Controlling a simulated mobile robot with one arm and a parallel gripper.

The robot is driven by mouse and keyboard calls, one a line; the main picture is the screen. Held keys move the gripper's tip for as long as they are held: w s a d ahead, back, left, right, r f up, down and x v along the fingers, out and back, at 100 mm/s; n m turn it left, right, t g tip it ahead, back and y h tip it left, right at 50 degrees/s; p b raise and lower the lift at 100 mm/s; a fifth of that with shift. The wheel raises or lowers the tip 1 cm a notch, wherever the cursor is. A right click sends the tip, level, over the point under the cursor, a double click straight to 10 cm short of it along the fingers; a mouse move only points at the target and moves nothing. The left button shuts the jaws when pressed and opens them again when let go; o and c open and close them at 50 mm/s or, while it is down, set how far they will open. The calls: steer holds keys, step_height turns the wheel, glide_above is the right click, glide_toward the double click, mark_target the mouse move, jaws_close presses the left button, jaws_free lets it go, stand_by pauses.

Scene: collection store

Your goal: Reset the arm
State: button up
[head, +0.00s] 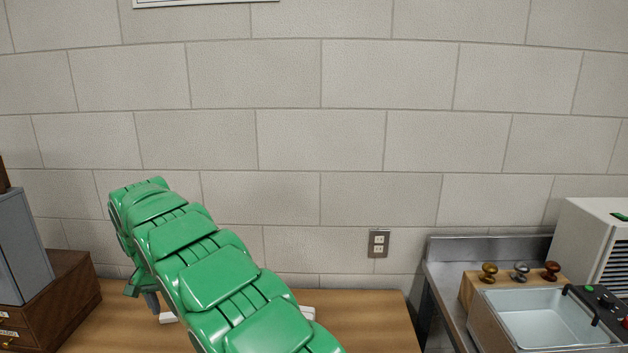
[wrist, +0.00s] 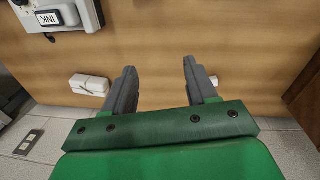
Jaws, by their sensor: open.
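My green arm reaches forward and left over the wooden table (head: 375,315) in the head view. My gripper (wrist: 159,76) shows in the wrist view with its two dark grey fingers apart, open and with nothing between them. The wooden tabletop (wrist: 150,40) lies beyond the fingers. In the head view, a grey finger of my gripper (head: 152,302) shows below the far end of the arm; the rest is hidden by the arm.
A white block (wrist: 89,85) lies on the table left of the fingers in the wrist view. A device labelled INK (wrist: 60,15) is at top left. In the head view, a brown drawer box (head: 55,300) stands left; a metal bench (head: 450,290) with a tray (head: 535,318) stands right.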

steer(key=d+r+m, duration=0.1)
steer(key=d+r, duration=0.3)
steer(key=d, duration=0.5)
steer(key=d+r, duration=0.3)
steer(key=d, duration=0.6)
steer(key=s+d+r+g, duration=0.15)
steer(key=s+d, duration=0.25)
steer(key=d, duration=0.5)
steer(key=s+d+r+t, duration=0.1)
steer(key=s+d+r, duration=0.2)
steer(key=d, duration=0.6)
steer(key=s+d+m+g, duration=0.1)
steer(key=s+d, duration=0.9)
steer(key=s, duration=0.2)
steer(key=s+d+f, duration=0.2)
steer(key=s+d, duration=0.1)
steer(key=s, duration=0.6)
steer(key=s+d+f+y, duration=0.1)
steer(key=s+d+f, duration=0.1)
steer(key=s, duration=0.8)
steer(key=shift+d+g, duration=0.35)
steer(key=shift+d, duration=0.4)
steer(key=shift+w, duration=0.1)
